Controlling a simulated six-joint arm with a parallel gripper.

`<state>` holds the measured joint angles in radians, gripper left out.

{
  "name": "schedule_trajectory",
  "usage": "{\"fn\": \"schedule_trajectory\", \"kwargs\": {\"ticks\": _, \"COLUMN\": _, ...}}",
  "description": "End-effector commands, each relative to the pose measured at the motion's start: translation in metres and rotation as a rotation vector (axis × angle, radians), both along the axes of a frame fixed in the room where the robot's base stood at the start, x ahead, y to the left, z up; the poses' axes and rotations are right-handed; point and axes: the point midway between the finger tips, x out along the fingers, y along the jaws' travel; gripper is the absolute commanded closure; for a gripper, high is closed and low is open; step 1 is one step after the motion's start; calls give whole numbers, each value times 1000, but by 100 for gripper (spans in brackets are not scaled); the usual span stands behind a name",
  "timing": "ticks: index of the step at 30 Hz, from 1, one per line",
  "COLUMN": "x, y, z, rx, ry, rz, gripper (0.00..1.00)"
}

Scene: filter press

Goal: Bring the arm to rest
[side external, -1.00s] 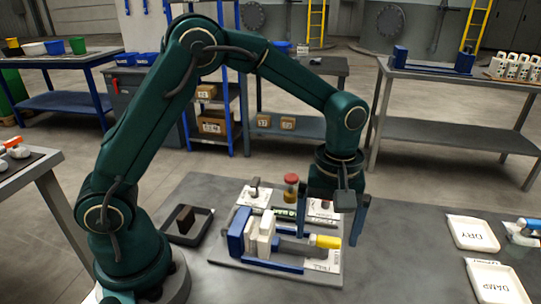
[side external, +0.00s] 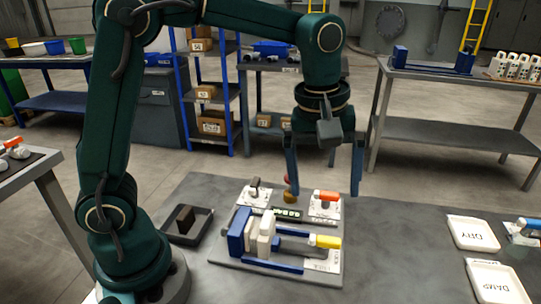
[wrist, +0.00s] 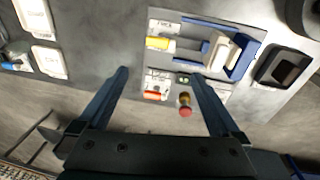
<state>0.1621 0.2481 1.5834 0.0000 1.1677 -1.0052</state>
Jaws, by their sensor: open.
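My gripper (side external: 323,172) is open and empty, raised above the far side of the filter press board. Its two blue fingers also show wide apart in the wrist view (wrist: 160,78).
A black tray with a dark block (side external: 187,225) is left of the press. Trays labelled DRY (side external: 474,234) and DAMP (side external: 497,284) lie on the right. The grey table (side external: 395,250) between press and trays is clear. A back bench (side external: 447,134) stands behind.

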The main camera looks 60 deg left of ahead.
Motion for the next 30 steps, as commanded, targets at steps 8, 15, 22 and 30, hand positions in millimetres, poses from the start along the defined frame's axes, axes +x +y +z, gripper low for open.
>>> {"fn": "schedule_trajectory", "kwargs": {"ticks": 8, "x": -50, "y": 27, "z": 44, "rx": 26, "ry": -182, "rz": -128, "gripper": 0}}
{"fn": "schedule_trajectory", "kwargs": {"ticks": 15, "x": -97, "y": 42, "z": 44, "rx": 115, "ry": -310, "rz": -345, "gripper": 0}}
{"fn": "schedule_trajectory", "kwargs": {"ticks": 22, "x": -130, "y": 48, "z": 18, "rx": 228, "ry": -357, "rz": -610, "gripper": 0}}
{"fn": "schedule_trajectory", "kwargs": {"ticks": 30, "x": -133, "y": 48, "z": 6, "rx": 284, "ry": -340, "rz": -798, "gripper": 0}}
